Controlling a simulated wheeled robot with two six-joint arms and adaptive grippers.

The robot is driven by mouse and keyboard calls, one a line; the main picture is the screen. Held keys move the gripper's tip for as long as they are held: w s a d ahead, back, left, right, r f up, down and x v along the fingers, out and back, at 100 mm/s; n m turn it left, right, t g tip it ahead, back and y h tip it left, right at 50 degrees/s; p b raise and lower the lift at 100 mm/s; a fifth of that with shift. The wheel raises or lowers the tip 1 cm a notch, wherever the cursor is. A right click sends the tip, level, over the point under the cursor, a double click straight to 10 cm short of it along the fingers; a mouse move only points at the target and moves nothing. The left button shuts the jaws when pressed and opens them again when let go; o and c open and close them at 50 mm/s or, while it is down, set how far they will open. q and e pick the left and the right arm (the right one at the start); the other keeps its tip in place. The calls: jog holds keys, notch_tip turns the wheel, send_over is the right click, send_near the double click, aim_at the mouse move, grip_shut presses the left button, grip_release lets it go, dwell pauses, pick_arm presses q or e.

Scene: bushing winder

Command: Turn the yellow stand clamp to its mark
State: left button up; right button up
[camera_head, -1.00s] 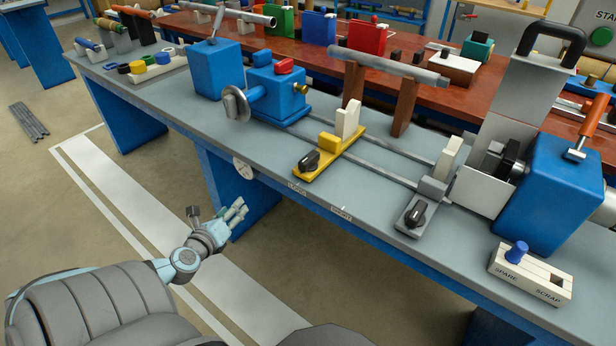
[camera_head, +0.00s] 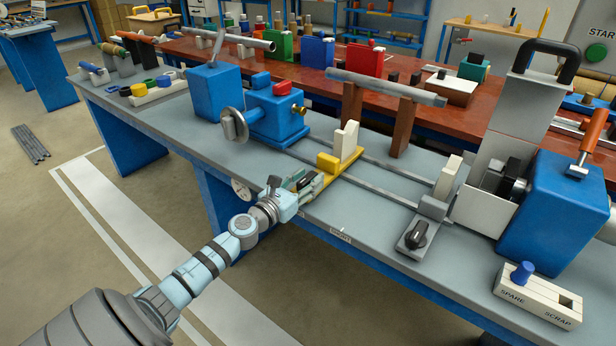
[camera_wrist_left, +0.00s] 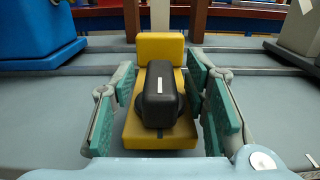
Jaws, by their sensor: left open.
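The yellow stand (camera_head: 346,165) carries a white upright (camera_head: 346,139) and sits across the rails at the front middle of the bench. Its black clamp knob (camera_wrist_left: 160,95) has a white line on top and lies at the stand's near end. My left gripper (camera_head: 308,182) is at that end; in the left wrist view its open teal fingers (camera_wrist_left: 166,100) stand on both sides of the knob, with a gap visible on each side. In the head view the gripper partly hides the knob. My right gripper is not in view.
A grey stand (camera_head: 420,220) with its own black knob is to the right on the rails. The blue headstock (camera_head: 278,110) with a handwheel is to the left. A white SPARE/SCRAP block (camera_head: 538,295) sits at the front right. A label (camera_head: 340,232) is on the bench's front edge.

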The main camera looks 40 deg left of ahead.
pick_arm(q)
jog(key=shift+w, duration=0.25)
jog(key=shift+c, duration=0.4)
